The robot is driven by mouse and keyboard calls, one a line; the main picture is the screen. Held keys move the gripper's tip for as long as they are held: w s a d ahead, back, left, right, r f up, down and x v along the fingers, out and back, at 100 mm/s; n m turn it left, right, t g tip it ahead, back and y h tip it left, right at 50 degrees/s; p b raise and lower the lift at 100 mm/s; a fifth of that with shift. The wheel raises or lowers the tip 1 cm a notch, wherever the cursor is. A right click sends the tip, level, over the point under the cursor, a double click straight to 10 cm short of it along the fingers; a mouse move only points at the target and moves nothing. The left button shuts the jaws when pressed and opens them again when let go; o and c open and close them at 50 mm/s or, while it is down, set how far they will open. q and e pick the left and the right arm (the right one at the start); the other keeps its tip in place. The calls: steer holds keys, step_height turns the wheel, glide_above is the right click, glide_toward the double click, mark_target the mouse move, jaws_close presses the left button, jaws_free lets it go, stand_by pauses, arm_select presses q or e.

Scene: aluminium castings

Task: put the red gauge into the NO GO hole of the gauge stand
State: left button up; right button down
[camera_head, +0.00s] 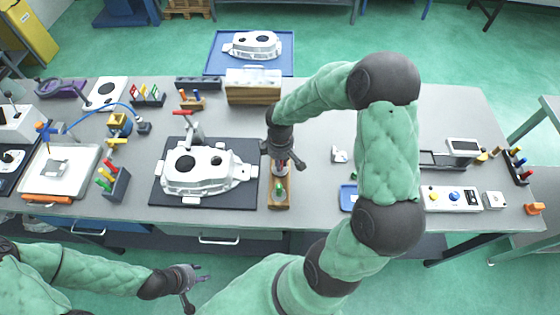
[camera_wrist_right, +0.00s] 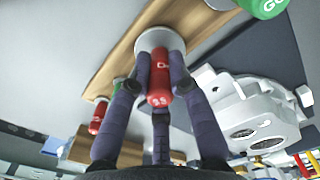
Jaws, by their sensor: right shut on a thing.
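The red gauge (camera_wrist_right: 160,82) is upright between the fingers of my right gripper (camera_wrist_right: 158,88), which is shut on it. Its far end meets a pale round disc (camera_wrist_right: 150,38) on the wooden gauge stand (camera_wrist_right: 120,50). I cannot tell how deep it sits in a hole. In the head view, my right gripper (camera_head: 281,161) is over the far part of the gauge stand (camera_head: 279,204). A green gauge (camera_head: 278,187) stands nearer the front of the stand; it also shows in the wrist view (camera_wrist_right: 262,5). My left gripper (camera_head: 192,283) is open and empty in front of the table.
A casting (camera_head: 203,170) lies on a dark mat left of the stand. A wooden block (camera_head: 253,96) stands behind it. A rack of coloured gauges (camera_head: 114,182) is further left. My right arm covers part of the table to the right. A blue tray (camera_head: 348,197) lies near it.

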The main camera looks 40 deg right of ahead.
steer(key=shift+f+b, duration=0.5)
steer(key=shift+f, duration=0.15)
steer(key=c, duration=1.1)
jaws_free()
steer(key=shift+o, duration=0.2)
steer(key=shift+r, duration=0.1)
step_height(320, 180, up, 12)
steer(key=shift+f, duration=0.1)
